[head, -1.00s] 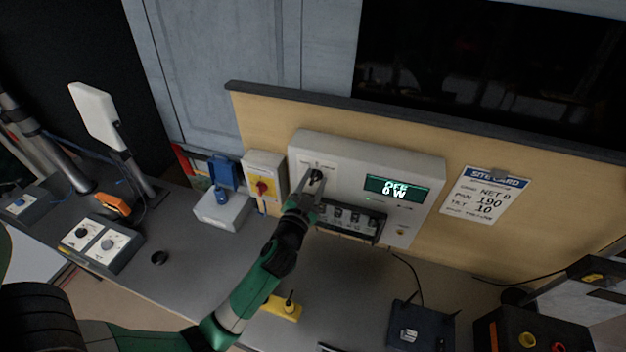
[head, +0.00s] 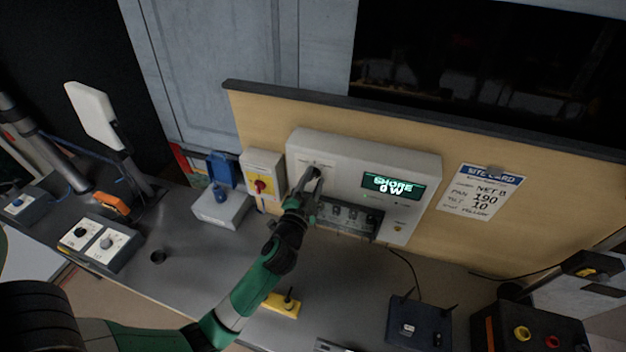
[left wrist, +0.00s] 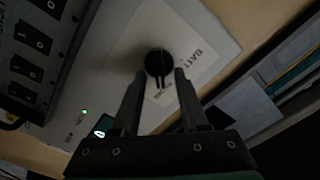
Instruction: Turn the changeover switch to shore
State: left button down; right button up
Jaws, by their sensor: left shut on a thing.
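The changeover switch is a black rotary knob on a pale label at the left end of the white power panel (head: 345,150). In the left wrist view the knob (left wrist: 158,62) sits between the fingertips. My left gripper (head: 313,176) is shut on the knob; its fingers partly hide it in the head view. My right gripper is not in view.
A row of breakers (head: 347,215) lies under the panel, close to my left wrist. A yellow box with a red switch (head: 262,185) stands left of the panel. A site card (head: 481,191) hangs at right. The bench (head: 190,270) has free room in front.

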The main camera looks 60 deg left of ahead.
pick_arm(q)
jog(key=shift+c, duration=2.2)
grip_release()
jog(key=shift+d, duration=0.1)
jog(key=b+v, duration=0.2)
jog(key=v, duration=0.9)
jog(key=shift+s+d, duration=0.15)
jog(key=shift+s, duration=0.05)
